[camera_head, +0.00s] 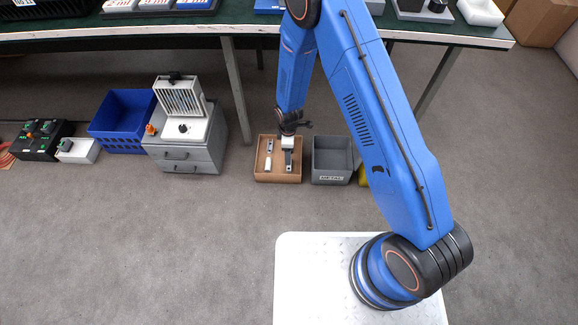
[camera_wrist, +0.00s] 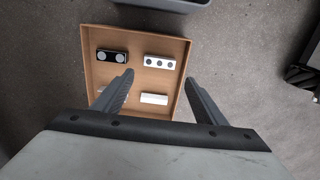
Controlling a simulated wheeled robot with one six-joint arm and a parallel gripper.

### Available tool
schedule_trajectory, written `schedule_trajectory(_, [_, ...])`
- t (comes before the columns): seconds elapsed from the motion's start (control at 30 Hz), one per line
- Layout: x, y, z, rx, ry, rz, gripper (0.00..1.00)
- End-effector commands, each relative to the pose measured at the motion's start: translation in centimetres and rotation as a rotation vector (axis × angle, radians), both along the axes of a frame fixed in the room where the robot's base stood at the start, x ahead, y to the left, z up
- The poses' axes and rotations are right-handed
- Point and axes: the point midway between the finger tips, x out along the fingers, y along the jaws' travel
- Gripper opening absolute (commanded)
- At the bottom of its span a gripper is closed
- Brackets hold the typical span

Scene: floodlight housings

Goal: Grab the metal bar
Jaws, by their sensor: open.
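A tan open box (camera_head: 262,176) stands on the floor. It also shows in the wrist view (camera_wrist: 183,96), where several small parts lie in it. A silver bar with three dark round holes (camera_wrist: 159,62) lies at the upper right and looks like the metal bar. It shows small in the head view (camera_head: 289,160). A black piece with two round faces (camera_wrist: 112,56) is at the upper left. A plain white block (camera_wrist: 153,99) is at the lower right. Another pale part is mostly hidden behind the left finger. My gripper (camera_wrist: 159,80) is open and empty above the box, with the silver bar just beyond its fingertips.
A grey labelled bin (camera_head: 332,178) stands right of the box. It shows at the top edge of the wrist view. Left are a drawer unit (camera_head: 188,158) and a blue crate (camera_head: 121,122). A table (camera_head: 150,27) stands behind. The floor in front is clear.

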Motion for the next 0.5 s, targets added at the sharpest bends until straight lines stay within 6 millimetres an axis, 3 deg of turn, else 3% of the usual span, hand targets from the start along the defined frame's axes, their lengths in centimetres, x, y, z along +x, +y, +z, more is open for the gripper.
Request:
schedule_trajectory(0.2, [0.0, 0.0, -3.2, -0.001, 0.001, 0.000, 0.66])
schedule_trajectory(0.5, [0.0, 0.0, -4.7, 0.000, 0.001, 0.000, 0.66])
